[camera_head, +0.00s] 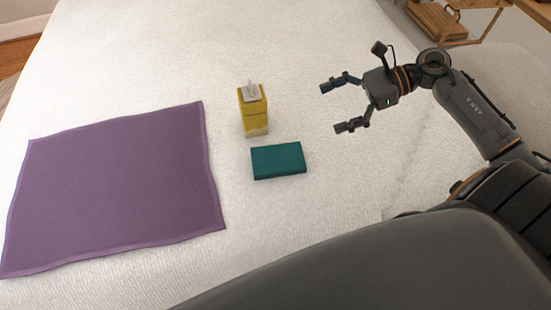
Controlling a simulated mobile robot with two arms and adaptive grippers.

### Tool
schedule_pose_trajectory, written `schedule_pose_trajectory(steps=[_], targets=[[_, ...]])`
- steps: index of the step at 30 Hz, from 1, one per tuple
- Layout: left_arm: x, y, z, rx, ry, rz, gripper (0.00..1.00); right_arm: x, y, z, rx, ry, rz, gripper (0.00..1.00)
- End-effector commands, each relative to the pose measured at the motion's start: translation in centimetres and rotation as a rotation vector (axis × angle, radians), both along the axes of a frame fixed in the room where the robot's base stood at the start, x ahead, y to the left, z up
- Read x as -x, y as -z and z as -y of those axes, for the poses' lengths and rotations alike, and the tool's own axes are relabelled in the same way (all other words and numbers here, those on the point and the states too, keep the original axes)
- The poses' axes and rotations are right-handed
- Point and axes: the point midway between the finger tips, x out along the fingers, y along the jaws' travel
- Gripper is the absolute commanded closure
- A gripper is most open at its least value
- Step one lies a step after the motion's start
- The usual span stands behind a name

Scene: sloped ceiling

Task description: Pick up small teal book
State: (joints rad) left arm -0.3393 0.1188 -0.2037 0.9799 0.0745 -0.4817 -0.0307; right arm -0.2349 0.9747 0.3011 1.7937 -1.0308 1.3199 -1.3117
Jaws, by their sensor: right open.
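A small teal book (278,161) lies flat on the white bed-like surface, near the middle of the head view. My right gripper (335,107) is to the right of the book and farther back in the picture. Its fingers are spread apart, point left and hold nothing. The gripper is clear of the book. My left gripper is not in the head view.
A yellow box with a white top (254,112) stands upright just behind the book, close to it. A purple cloth (120,190) lies spread out at left. The white surface (160,60) is bare at the back. Brown wooden items (437,20) are at upper right.

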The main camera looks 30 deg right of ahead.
Motion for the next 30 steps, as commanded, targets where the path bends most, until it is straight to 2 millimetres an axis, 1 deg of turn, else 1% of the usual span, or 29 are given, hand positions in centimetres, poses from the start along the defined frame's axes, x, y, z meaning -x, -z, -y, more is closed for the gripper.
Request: schedule_pose_trajectory(steps=[1,5,9,12,15,20,23,30], targets=[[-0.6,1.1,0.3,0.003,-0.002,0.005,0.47,0.0,1.8,0.0,0.000,0.002,-0.001,0.00],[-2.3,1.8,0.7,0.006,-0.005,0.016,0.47,0.0,4.2,0.1,0.000,0.002,-0.001,0.00],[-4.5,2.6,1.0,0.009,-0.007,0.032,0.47,0.0,7.5,0.1,0.000,0.002,-0.001,0.00],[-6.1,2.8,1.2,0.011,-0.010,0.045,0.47,0.0,10.0,0.1,0.000,0.002,-0.001,0.00],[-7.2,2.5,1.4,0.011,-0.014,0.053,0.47,0.1,11.7,0.1,0.000,0.001,-0.001,0.00],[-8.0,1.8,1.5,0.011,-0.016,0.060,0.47,0.0,12.7,0.1,0.000,0.001,-0.001,0.00],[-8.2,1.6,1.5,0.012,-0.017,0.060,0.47,-0.2,13.0,-0.6,-0.001,0.001,0.000,0.00],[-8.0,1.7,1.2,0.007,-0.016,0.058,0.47,-1.5,14.6,-4.7,-0.004,0.000,0.002,0.00]])
